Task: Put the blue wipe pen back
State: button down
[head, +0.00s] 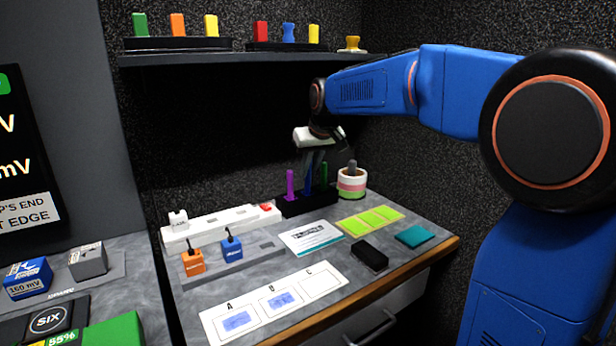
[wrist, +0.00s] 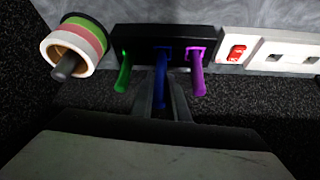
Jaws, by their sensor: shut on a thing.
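The blue wipe pen (wrist: 161,82) stands in the middle slot of a black pen holder (wrist: 140,38), between a green pen (wrist: 123,76) and a purple pen (wrist: 197,76). My gripper (wrist: 163,92) is shut on the blue pen from above, its fingers on either side. In the head view my gripper (head: 311,165) is over the black holder (head: 300,207) at the back of the counter. The blue pen (head: 308,180) is partly hidden by my fingers there. Its lower end seems to be in the slot; how deep, I cannot tell.
Tape rolls on a post (head: 352,182) stand right of the holder. A white power strip (head: 215,228) with a red switch lies to its left. A printed card (head: 311,237), green notes (head: 371,220) and a black block (head: 370,256) lie in front. A shelf (head: 240,56) runs above.

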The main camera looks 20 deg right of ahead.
aim_at(308, 195)
jog(key=shift+w+a+r+g, duration=0.1)
jog(key=shift+w+g, duration=0.4)
jog(key=shift+g, duration=0.2)
jog(key=shift+f, duration=1.45)
jog(key=shift+f, duration=0.1)
jog(key=c, duration=1.7)
grip_release()
jog(key=v, duration=1.2)
jog(key=shift+s+a, duration=0.1)
